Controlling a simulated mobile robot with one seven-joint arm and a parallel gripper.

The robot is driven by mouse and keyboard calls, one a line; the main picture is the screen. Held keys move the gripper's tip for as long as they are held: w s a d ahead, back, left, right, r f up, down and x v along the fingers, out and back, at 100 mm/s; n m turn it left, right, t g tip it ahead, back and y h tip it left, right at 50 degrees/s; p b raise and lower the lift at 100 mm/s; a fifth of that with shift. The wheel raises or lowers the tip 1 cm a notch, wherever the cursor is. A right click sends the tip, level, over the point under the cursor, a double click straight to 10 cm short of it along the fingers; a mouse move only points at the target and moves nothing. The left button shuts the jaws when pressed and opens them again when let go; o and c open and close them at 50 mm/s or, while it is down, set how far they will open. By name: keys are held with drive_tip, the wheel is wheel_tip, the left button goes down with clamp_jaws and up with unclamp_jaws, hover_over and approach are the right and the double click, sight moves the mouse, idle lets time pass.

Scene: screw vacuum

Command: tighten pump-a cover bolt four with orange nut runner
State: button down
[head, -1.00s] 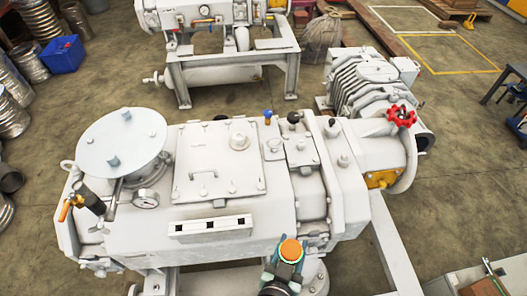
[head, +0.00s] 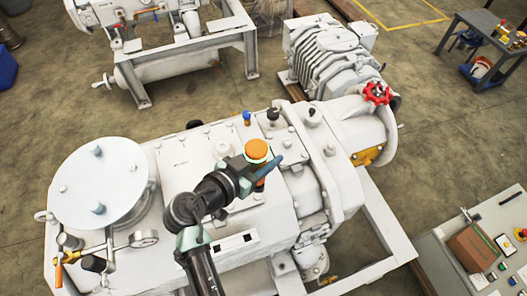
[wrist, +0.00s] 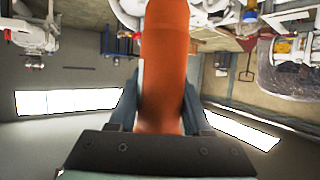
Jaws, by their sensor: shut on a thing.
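The orange nut runner (head: 257,149) is in my gripper (head: 264,170), which is shut on it. In the wrist view its orange body (wrist: 163,60) stands between the two dark fingers. In the head view my gripper is above the near white pump (head: 325,190), over the right part of its top. The pump's flat cover plate (head: 180,172) lies left of the nut runner and is partly hidden by my arm. I cannot make out bolt four or whether the tool touches any bolt. Which pump is pump-a is not readable.
A red handwheel (head: 377,94) is at the right. A second white machine (head: 190,45) stands behind. A bench with a brown box (head: 472,246) is at the lower right.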

drive_tip(key=shift+a, duration=0.15)
drive_tip(key=shift+f+b, duration=0.1)
drive_tip(key=shift+b, duration=0.35)
wheel_tip(320, 180, down, 5)
drive_tip(key=b, duration=0.6)
drive_tip(key=shift+f, duration=0.1)
drive_tip(key=shift+b, duration=0.4)
idle(1.0)
drive_tip(key=shift+f+b, duration=0.6)
drive_tip(key=shift+b, duration=0.1)
drive_tip(key=shift+r, duration=0.1)
idle(0.4)
drive_tip(key=c, duration=0.8)
unclamp_jaws()
drive_tip(key=shift+c, duration=0.2)
clamp_jaws()
